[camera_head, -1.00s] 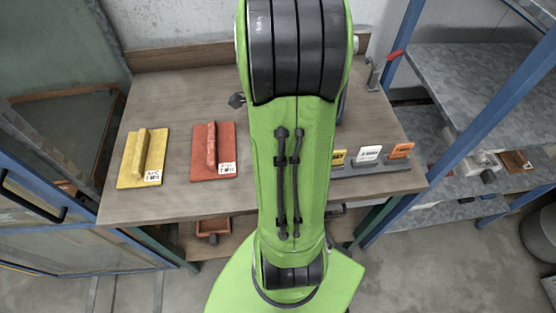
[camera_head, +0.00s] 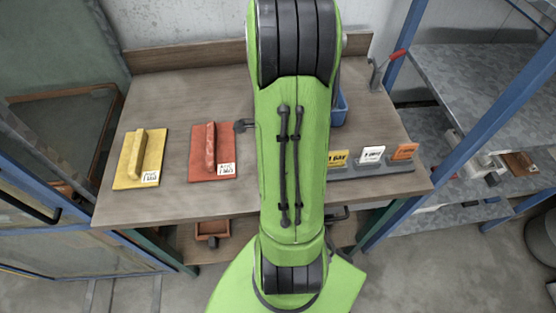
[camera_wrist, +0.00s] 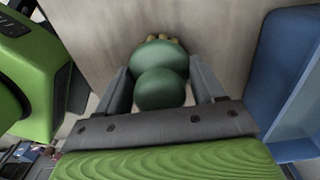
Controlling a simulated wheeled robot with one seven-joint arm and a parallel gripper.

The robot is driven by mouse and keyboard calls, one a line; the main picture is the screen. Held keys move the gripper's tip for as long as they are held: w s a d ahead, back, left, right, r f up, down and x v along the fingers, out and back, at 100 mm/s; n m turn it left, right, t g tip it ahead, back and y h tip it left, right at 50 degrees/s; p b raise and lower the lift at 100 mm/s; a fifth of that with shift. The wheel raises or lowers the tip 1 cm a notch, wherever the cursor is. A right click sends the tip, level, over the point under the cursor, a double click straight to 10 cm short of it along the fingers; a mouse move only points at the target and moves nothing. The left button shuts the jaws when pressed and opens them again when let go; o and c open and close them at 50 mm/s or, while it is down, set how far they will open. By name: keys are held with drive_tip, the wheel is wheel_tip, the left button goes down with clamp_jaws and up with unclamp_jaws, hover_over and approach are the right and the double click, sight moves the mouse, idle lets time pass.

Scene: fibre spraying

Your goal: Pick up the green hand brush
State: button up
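The green hand brush (camera_wrist: 160,75) shows in the wrist view as a rounded dark green body with pale bristles at its far end. It lies between the two fingers of my gripper (camera_wrist: 159,82). The fingers are spread, one on each side of the brush. They are close to its sides, and I cannot see a firm grip on it. In the head view my green arm hides the brush and the fingers.
A blue bin (camera_wrist: 265,75) stands right of the gripper; it also shows in the head view (camera_head: 340,108). A yellow float (camera_head: 130,170) and a red float (camera_head: 201,165) lie on the wooden table (camera_head: 175,195). Labelled blocks (camera_head: 371,155) stand at the right.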

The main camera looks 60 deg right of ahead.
drive_tip(key=c, duration=0.4)
wheel_tip(320, 180, up, 10)
drive_tip(key=p, duration=0.2)
drive_tip(key=shift+p, duration=0.35)
